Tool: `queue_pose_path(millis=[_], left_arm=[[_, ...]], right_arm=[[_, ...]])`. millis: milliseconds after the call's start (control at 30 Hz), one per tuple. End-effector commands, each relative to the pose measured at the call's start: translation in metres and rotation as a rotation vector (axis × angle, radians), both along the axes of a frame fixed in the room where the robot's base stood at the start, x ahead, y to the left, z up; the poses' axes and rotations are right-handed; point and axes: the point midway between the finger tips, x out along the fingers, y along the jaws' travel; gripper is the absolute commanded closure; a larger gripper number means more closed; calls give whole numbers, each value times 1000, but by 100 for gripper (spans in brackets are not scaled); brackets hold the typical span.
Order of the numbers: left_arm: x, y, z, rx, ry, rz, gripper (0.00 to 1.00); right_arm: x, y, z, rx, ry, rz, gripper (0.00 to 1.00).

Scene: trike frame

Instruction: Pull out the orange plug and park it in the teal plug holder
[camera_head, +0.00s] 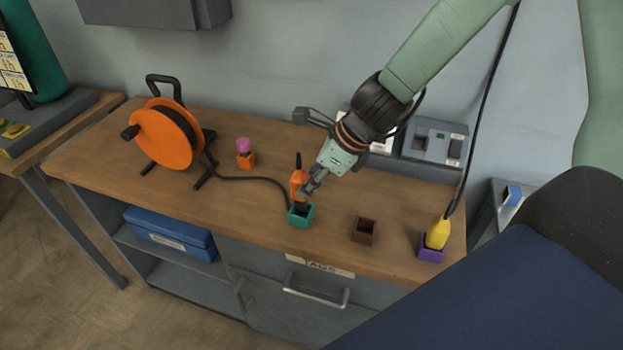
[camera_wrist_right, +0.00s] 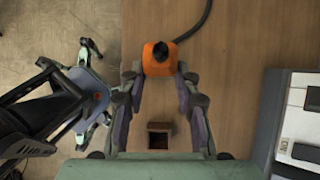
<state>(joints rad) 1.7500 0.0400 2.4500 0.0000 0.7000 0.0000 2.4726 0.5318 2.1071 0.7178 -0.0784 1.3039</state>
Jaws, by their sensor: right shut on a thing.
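The orange plug (camera_head: 298,184) stands roughly upright at the teal plug holder (camera_head: 301,217) on the bench. My right gripper (camera_head: 308,187) is shut on the plug from the right. The plug also shows between the fingertips in the right wrist view (camera_wrist_right: 158,60), where the teal holder is hidden. I cannot tell whether the plug's lower end is inside the holder or just above it. What looks like my left gripper (camera_wrist_right: 95,88) is at the left of the right wrist view, fingers spread and empty, away from the plug.
A brown empty holder (camera_head: 364,231) stands to the right, then a yellow plug (camera_head: 438,233) in a purple holder (camera_head: 431,250). An orange cable reel (camera_head: 165,136) and a pink-topped orange block (camera_head: 246,157) stand left. A black cable (camera_head: 250,179) crosses the bench. Grey boxes (camera_head: 435,143) line the back.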

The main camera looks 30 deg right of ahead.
Motion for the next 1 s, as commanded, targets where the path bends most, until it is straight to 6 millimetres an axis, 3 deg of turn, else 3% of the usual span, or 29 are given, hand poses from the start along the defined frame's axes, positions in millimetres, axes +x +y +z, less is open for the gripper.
queue_pose_path(millis=[1000], left_arm=[[0, 0, -18, 0, 0, 0, 60]], right_arm=[[0, 0, -18, 0, 0, -1, 100]])
